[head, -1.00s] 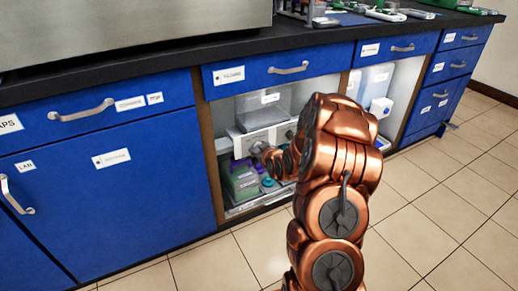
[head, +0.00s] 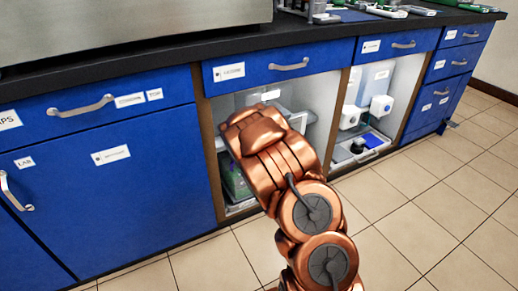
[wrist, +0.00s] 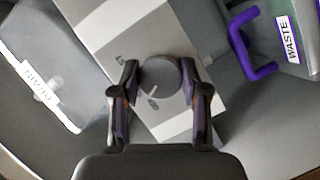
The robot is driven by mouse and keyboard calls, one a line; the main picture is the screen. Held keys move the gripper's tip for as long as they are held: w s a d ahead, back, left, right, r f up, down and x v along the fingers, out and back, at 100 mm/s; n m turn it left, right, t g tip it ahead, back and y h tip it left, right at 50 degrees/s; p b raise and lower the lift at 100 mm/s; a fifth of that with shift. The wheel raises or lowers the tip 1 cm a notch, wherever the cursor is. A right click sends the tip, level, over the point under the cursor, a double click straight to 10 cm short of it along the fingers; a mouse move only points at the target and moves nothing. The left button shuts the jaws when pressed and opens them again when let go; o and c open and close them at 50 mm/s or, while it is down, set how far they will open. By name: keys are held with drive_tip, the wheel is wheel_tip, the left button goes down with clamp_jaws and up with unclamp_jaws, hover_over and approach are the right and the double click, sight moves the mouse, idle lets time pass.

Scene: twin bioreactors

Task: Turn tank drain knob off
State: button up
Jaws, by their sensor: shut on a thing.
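The round grey knob (wrist: 160,84) sits on a light grey panel (wrist: 112,35) in the wrist view. A short white pointer line on its face aims to the lower left, and small lettering lies around it, too small to read. My gripper (wrist: 158,66) is shut on the knob, one finger on each side. In the head view my arm hides the gripper and the knob. There, part of a clear tank (head: 258,97) shows inside the open cabinet bay.
A container labelled WASTE with a purple handle (wrist: 250,42) stands close at right in the wrist view; a translucent labelled container (wrist: 45,65) is at left. Blue drawers (head: 278,66) and a dark counter overhang the bay. The tiled floor (head: 430,200) at right is clear.

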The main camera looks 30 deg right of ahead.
drive_tip(key=n+h+b, duration=0.1)
drive_tip(key=n+b, duration=0.1)
drive_tip(key=n, duration=0.1)
drive_tip(key=shift+w+a+t, duration=0.1)
drive_tip(key=shift+t, duration=0.3)
idle(0.4)
drive_tip(key=o, duration=1.1)
drive_tip(key=shift+o, duration=0.2)
drive_tip(key=shift+r, duration=0.1)
